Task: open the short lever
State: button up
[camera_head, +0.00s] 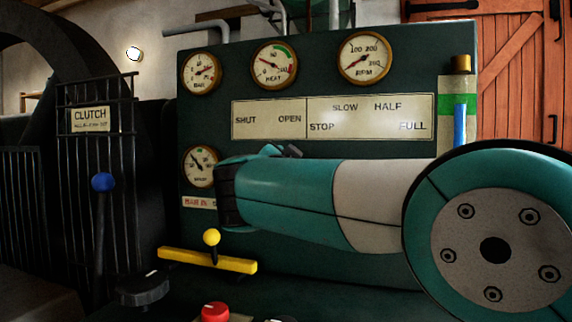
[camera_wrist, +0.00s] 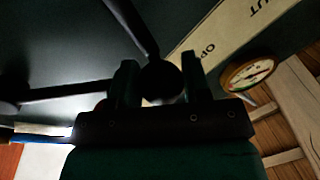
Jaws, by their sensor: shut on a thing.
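In the wrist view, my gripper (camera_wrist: 160,82) has its two dark fingers on either side of a dark round knob (camera_wrist: 162,76) and is shut on it. The knob sits at the end of a dark lever rod (camera_wrist: 135,22) that comes from the top of the picture. This is likely the short lever. Its fingers are by the OPEN lettering of the pale SHUT/OPEN plate (camera_wrist: 228,32). In the head view the same plate (camera_head: 268,118) shows above my arm. My arm hides the lever and my gripper there.
A second dark rod (camera_wrist: 55,93) reaches toward the left finger. Gauges (camera_head: 274,66) sit above the plate. A blue-knobbed clutch lever (camera_head: 103,183), a yellow bar (camera_head: 207,260) with a yellow ball and a red button (camera_head: 215,312) stand at the left and front.

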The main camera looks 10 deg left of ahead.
jog(key=o, duration=1.3)
jog(key=shift+d+f, duration=0.1)
jog(key=shift+d, duration=0.05)
jog(key=shift+s, duration=0.25)
jog(key=s+f+b, duration=0.1)
jog(key=s, duration=0.4)
jog(key=s+b, duration=0.1)
jog(key=s, duration=0.5)
jog(key=s+a+f+b, duration=0.1)
jog(key=s, duration=0.4)
jog(key=shift+s+f, duration=0.3)
jog(key=shift+s, duration=0.05)
